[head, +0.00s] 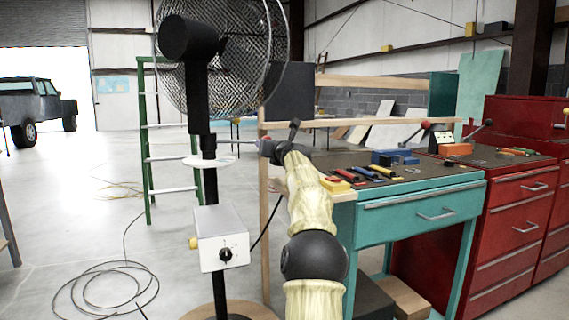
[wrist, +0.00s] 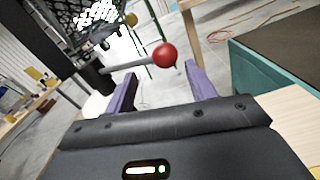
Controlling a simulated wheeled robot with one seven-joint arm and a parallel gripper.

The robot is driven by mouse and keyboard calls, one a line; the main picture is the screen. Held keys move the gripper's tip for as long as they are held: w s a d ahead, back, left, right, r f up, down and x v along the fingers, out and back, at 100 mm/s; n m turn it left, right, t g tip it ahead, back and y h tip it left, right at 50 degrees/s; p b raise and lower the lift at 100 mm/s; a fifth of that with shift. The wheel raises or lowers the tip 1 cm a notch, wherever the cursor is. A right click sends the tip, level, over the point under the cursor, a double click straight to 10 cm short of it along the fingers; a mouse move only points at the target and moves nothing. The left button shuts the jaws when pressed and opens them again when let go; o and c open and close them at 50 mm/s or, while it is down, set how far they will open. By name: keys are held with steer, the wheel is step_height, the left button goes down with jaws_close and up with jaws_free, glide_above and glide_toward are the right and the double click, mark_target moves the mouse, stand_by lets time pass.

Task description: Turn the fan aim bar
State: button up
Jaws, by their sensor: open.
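A black pedestal fan (head: 196,80) with a wire guard stands left of my arm in the head view. A thin grey bar (head: 236,141) sticks out to the right from its post, above a white disc (head: 208,161). In the wrist view the bar (wrist: 128,65) ends in a red ball (wrist: 165,56). The ball appears in the gap at the fingertips; contact is not visible.
A white control box (head: 222,238) with a black knob sits low on the fan post. A teal workbench (head: 420,212) with tools stands right of my arm, beside red cabinets (head: 520,200). A green ladder (head: 148,150) stands behind the fan. A cable (head: 105,285) lies coiled on open floor.

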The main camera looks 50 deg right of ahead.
steer(key=b+v, duration=0.5)
steer(key=v, duration=0.7)
steer(key=shift+s, duration=0.4)
steer(key=shift+a, duration=0.15)
